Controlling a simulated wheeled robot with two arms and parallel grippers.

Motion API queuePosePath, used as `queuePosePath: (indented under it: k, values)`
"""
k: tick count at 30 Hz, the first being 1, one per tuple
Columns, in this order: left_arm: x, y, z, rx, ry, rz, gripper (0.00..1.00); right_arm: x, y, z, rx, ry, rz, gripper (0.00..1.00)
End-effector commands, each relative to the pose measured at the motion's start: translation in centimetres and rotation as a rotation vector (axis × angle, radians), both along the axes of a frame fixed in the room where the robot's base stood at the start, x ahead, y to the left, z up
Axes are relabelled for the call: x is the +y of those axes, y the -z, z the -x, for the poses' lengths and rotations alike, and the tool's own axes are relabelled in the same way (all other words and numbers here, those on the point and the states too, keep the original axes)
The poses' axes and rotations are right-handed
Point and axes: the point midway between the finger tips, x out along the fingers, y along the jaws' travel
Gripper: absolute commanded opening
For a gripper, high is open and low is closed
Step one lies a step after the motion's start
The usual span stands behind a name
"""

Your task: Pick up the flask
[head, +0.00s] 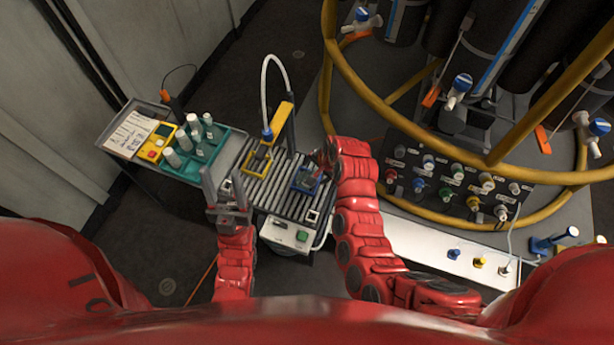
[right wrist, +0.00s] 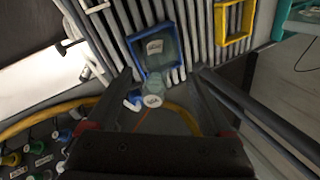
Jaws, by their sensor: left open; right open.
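A grey-green flask (right wrist: 157,60) with a pale label stands within a square blue frame (right wrist: 130,52) on the slatted table. A white labelled disc (right wrist: 153,101), which looks like its cap, shows nearer the camera. In the head view the blue frame (head: 297,186) is at the right end of the slats, and the flask is partly hidden by my right gripper. My right gripper (head: 324,158) is open just above the frame; in the right wrist view its fingers (right wrist: 160,82) lie either side of the flask's near end, without clear contact. My left gripper (head: 224,190) is open and empty at the slats' left edge.
A yellow frame (head: 259,160) and a yellow post (head: 283,120) with a white hose stand on the slats. A teal rack (head: 214,150) of several white-capped bottles is at left. A yellow-railed platform (head: 345,75) and a valve panel (head: 455,180) are at right.

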Motion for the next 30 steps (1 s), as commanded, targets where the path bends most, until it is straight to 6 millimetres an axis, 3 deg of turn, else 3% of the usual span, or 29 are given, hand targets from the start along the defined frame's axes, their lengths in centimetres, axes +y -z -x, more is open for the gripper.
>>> queuePosePath:
  k: [3,10,21,30]
  values:
    - [0.0,-1.2,0.0,0.000,0.000,0.000,0.50,0.1,0.9,-0.1,0.004,-0.001,0.001,0.86]
    - [0.0,-1.6,0.0,0.000,0.000,0.000,0.50,0.7,2.8,-0.7,-0.001,-0.002,0.000,0.86]
    - [0.0,-1.6,0.0,0.000,0.000,0.000,0.50,0.8,3.4,-0.8,0.000,0.001,-0.001,0.86]
    - [0.0,-1.6,0.0,0.000,0.000,0.000,0.50,0.8,3.4,-0.7,-0.001,0.000,-0.001,0.32]
